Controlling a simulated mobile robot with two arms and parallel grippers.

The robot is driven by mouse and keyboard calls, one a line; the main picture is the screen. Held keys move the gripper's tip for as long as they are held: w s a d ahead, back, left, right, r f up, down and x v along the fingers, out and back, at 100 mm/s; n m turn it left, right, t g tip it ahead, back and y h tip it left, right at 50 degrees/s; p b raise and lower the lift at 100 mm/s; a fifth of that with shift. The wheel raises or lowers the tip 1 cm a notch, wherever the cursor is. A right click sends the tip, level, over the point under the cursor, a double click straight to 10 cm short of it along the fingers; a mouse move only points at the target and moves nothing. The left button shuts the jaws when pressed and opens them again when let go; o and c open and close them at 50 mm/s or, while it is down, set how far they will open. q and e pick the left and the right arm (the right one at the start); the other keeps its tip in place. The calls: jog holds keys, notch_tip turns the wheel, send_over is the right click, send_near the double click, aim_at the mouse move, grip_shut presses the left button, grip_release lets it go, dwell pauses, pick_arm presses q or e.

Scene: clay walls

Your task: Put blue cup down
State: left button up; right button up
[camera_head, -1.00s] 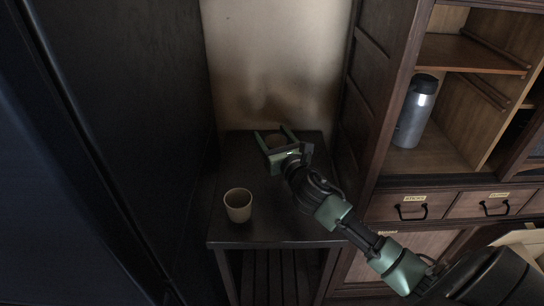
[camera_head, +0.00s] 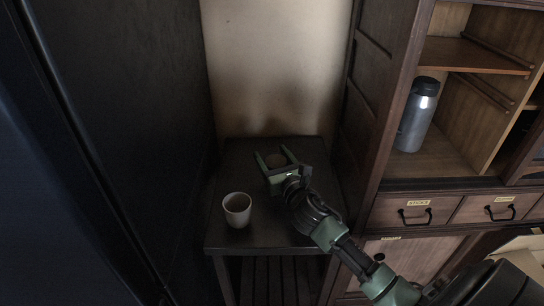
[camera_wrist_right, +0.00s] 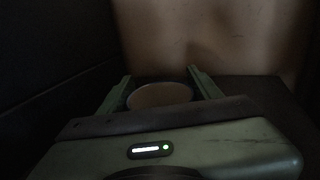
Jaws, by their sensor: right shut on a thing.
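My right gripper (camera_head: 272,152) is over the rear part of the small dark table (camera_head: 262,236), its fingers pointing toward the wall. It is shut on a cup (camera_head: 275,160), which shows between the fingers. In the right wrist view the cup (camera_wrist_right: 160,96) shows as a round rim with a dull brownish inside, between the two green fingers (camera_wrist_right: 160,76). Its outer side is mostly hidden, so I cannot make out blue. I cannot tell whether its base touches the table. My left gripper is not in view.
A pale cup (camera_head: 237,211) stands upright at the table's front left. A dark panel (camera_head: 110,130) borders the left and a wooden cabinet (camera_head: 372,120) the right. A grey flask (camera_head: 417,115) stands in the cabinet. Bare tabletop lies around the pale cup.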

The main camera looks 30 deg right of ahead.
jog(key=o, duration=1.5)
